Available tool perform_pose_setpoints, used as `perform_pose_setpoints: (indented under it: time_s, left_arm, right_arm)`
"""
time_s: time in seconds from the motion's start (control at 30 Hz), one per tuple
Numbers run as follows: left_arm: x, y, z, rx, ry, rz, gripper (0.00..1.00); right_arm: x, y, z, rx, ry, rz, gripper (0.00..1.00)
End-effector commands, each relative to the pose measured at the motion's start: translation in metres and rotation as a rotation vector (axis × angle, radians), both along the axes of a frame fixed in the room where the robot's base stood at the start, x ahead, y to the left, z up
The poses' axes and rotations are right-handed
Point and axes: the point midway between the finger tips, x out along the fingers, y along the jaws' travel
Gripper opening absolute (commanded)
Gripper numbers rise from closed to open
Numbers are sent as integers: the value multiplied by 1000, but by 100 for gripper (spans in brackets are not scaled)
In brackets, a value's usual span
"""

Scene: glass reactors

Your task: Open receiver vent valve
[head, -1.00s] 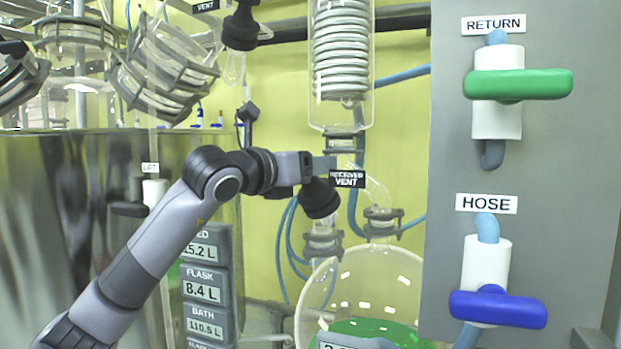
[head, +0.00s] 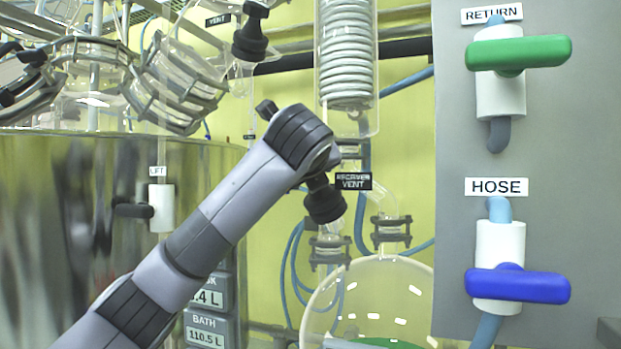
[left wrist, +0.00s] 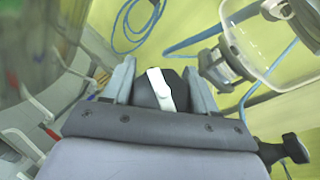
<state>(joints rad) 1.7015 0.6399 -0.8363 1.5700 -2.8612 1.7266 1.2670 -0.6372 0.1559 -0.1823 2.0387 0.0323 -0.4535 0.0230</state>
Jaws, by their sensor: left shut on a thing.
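The receiver vent valve has a stepped black body (head: 325,201) in the head view, just below its RECEIVER VENT label (head: 353,181). It sits at the end of my left arm, whose wrist hides the gripper there. In the left wrist view my left gripper (left wrist: 160,86) has its two grey fingers on either side of a dark knob (left wrist: 148,96) with a white pointer bar (left wrist: 160,90). The gripper is shut on this knob. The pointer stands close to upright in that view, slightly tilted. My right gripper is in neither view.
A grey panel on the right carries a green RETURN handle (head: 518,53) and a blue HOSE handle (head: 517,285). A glass coil condenser (head: 346,60) hangs above the valve. A round glass flask (head: 400,290) stands below. A steel vessel (head: 60,200) fills the left.

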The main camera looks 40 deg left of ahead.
Motion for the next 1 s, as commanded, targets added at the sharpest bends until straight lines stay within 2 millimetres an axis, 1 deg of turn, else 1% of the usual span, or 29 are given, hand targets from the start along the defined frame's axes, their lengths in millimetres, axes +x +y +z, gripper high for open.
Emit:
perform_pose_setpoints:
  time_s: [0.3,0.73,0.77,0.8,1.0]
  left_arm:
    - [-1,1,1,-42,8,64,27]
    - [-1,1,1,-46,9,67,27]
    - [-1,1,1,-46,9,67,67]
    - [-1,1,1,-46,9,67,78]
    - [-1,1,0,-45,10,67,78]
  right_arm:
    - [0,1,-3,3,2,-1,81]
    - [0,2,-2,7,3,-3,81]
    - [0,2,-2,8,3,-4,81]
    - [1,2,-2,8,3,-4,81]
    - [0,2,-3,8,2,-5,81]
